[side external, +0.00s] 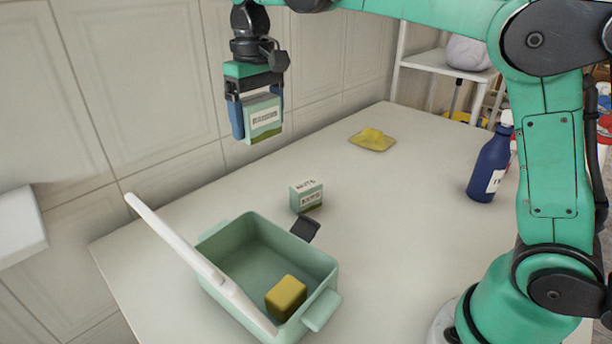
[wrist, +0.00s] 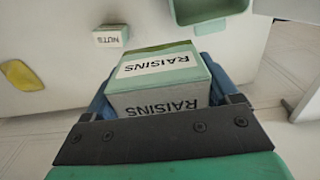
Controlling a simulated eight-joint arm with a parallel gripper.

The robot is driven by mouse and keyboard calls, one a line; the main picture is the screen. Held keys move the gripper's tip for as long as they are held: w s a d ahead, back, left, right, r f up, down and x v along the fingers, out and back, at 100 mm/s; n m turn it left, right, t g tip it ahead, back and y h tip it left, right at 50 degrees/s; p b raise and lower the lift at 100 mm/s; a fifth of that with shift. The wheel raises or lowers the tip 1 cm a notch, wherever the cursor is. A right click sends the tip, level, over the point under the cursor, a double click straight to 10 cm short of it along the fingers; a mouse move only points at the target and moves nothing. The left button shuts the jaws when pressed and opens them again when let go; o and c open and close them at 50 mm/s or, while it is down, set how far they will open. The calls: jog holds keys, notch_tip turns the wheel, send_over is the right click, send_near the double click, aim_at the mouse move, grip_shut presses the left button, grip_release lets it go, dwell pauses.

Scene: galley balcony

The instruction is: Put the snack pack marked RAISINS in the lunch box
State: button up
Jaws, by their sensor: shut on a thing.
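The snack pack marked RAISINS (wrist: 160,82) is a pale green and white box with its label readable in the wrist view. My gripper (side external: 257,112) is shut on this raisins pack (side external: 263,120) and holds it high above the table, toward the back wall. The lunch box (side external: 213,234) is a green open container with a white lid (side external: 190,253) raised along its left side. A yellow block (side external: 286,297) lies inside it. In the wrist view, part of the lunch box (wrist: 207,22) shows at the top right.
A second pack marked NUTS (side external: 306,197) stands on the table (side external: 400,240) behind the lunch box, with a small dark piece (side external: 305,229) near the rim. A yellow cloth (side external: 372,140) lies farther back. A blue bottle (side external: 489,166) stands at right.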

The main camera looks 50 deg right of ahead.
send_over(247, 273)
jog(key=shift+n, duration=0.4)
notch_tip(247, 273, down, 16)
jog(key=shift+a+r, duration=0.1)
jog(key=shift+f, duration=2.1)
jog(key=shift+f, duration=0.15)
jog(key=o, duration=1.1)
